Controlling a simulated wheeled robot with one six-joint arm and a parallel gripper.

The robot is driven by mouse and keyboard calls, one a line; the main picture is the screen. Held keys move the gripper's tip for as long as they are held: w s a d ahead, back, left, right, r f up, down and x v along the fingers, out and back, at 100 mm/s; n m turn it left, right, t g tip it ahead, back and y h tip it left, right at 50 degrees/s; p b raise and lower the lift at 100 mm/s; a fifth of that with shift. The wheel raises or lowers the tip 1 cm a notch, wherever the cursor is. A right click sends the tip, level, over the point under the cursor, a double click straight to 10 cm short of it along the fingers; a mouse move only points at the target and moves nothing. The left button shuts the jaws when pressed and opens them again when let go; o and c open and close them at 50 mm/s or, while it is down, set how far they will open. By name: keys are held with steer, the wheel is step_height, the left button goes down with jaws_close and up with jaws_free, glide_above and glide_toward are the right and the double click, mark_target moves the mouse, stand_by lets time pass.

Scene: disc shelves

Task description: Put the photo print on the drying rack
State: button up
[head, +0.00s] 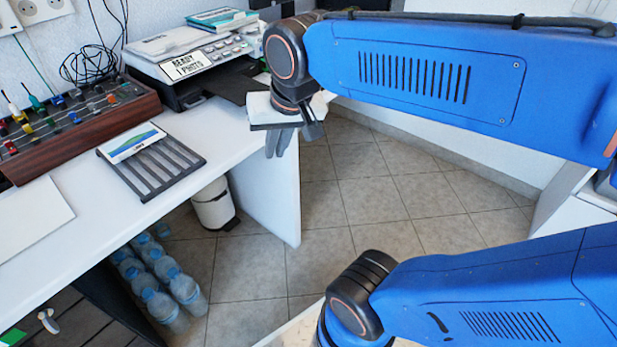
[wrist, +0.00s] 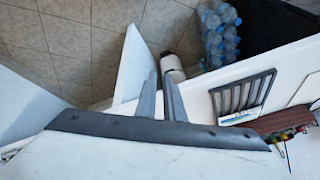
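The photo print (head: 134,142) has a white border and a blue-green landscape picture. It lies on the far end of the dark slatted drying rack (head: 165,177) on the white desk. In the wrist view the print (wrist: 238,118) shows at the near end of the rack (wrist: 262,82). My gripper (head: 279,146) is right of the rack, by the desk's right end and apart from the print. In the wrist view its two grey fingers (wrist: 161,75) stand apart with nothing between them.
A printer (head: 195,60) labelled "READY 1 PHOTO" stands at the back of the desk (head: 70,235). A wooden box of tools (head: 75,120) is left of the rack. A white bin (head: 213,205) and water bottles (head: 160,280) are below. The tiled floor at right is clear.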

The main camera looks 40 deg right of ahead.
steer(key=s+d+f+n, duration=0.3)
steer(key=s+f, duration=0.2)
steer(key=s, duration=0.2)
steer(key=shift+d+f+n, duration=0.2)
steer(key=shift+f+n, duration=0.05)
steer(key=shift+n, duration=0.05)
stand_by(0.8)
jaws_close()
